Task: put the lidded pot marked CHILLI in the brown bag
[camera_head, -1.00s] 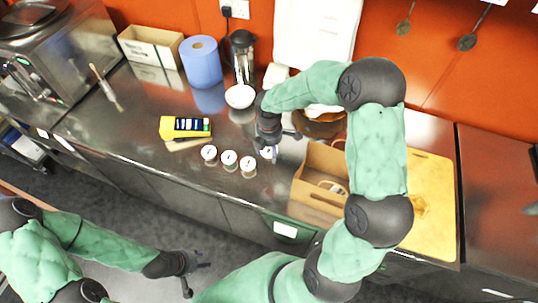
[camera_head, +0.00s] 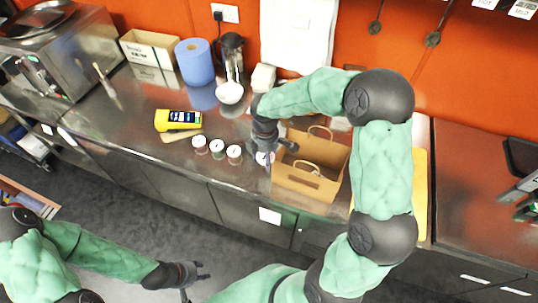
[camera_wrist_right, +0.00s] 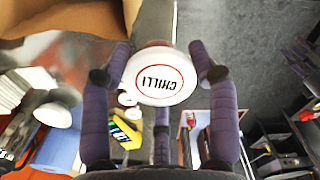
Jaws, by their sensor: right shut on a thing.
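The lidded pot marked CHILLI has a white lid with a red ring, seen in the right wrist view (camera_wrist_right: 160,75). My right gripper (camera_wrist_right: 163,62) is shut on it, with fingers on either side. In the head view the pot (camera_head: 264,158) shows under the right gripper (camera_head: 270,146), just left of the brown bag (camera_head: 305,183). The bag is open-topped with handles and stands on the counter; its side shows in the right wrist view (camera_wrist_right: 70,18). I cannot tell how high the pot is. My left gripper (camera_head: 196,279) is open and empty in front of the counter.
Several similar lidded pots (camera_head: 216,147) stand left of the bag. A yellow device (camera_head: 178,120), blue paper roll (camera_head: 195,62), white bowl (camera_head: 229,92) and carton (camera_head: 150,48) stand further left and behind. A yellow board (camera_head: 420,190) lies right of the bag.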

